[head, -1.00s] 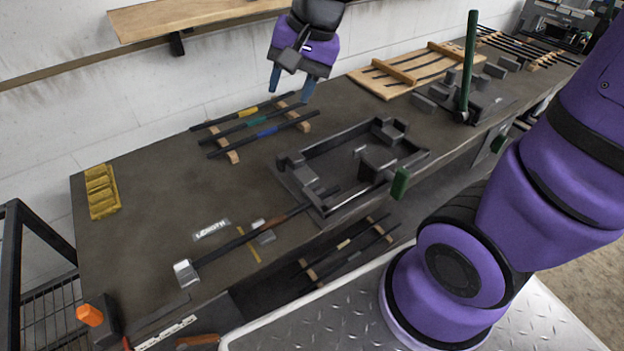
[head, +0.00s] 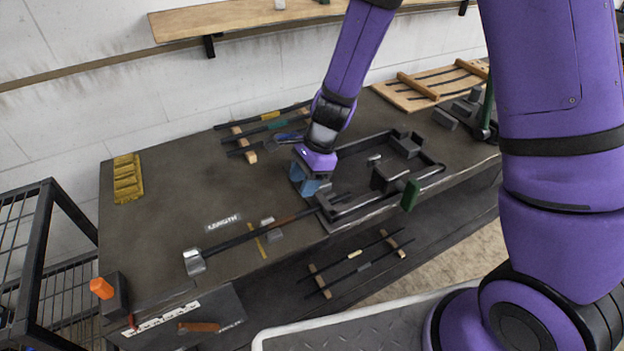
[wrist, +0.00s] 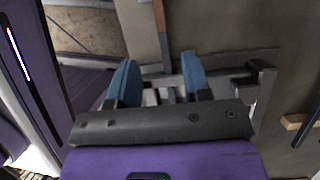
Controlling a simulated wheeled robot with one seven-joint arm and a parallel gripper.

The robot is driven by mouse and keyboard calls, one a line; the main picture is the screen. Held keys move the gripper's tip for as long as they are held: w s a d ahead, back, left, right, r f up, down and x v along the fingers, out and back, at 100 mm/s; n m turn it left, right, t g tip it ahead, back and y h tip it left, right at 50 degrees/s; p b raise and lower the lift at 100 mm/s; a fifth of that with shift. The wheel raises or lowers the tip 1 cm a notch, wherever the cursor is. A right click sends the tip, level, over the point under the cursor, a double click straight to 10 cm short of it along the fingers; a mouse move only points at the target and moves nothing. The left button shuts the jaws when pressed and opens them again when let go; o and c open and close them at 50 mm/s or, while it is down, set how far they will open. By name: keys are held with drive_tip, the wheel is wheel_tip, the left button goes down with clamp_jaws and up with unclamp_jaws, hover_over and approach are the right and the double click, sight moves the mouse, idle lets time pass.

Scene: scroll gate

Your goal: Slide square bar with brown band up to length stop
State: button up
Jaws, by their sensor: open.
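The dark square bar (head: 233,243) lies along the front of the bench, and its brown band (head: 286,220) is right of its middle. Its left end is at the silver block (head: 194,262) near the LENGTH label (head: 222,221); I cannot tell whether they touch. My gripper (head: 309,187) is low over the bar's right part, beside the black fixture. In the wrist view, the brown band (wrist: 159,14) shows at the top and the bar runs down toward the gap between my open blue fingers (wrist: 160,82). The bar's right end is partly hidden.
The black frame fixture (head: 345,210) with a green handle (head: 410,195) stands right of my gripper. A rack of colour-banded bars (head: 270,127) is behind. A yellow tray (head: 127,178) is at far left.

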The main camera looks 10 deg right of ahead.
sight(281, 222)
drive_tip(key=x, duration=1)
drive_tip(key=shift+a+f, duration=0.15)
drive_tip(key=shift+f, duration=0.1)
drive_tip(key=shift+c, duration=0.4)
clamp_jaws()
drive_tip(key=shift+a, duration=0.2)
drive_tip(key=shift+s+a, duration=0.25)
drive_tip(key=shift+a, duration=0.3)
drive_tip(key=shift+c, duration=0.2)
unclamp_jaws()
drive_tip(key=shift+s+a, duration=0.1)
drive_tip(key=shift+a, duration=0.05)
drive_tip(key=shift+r, duration=0.15)
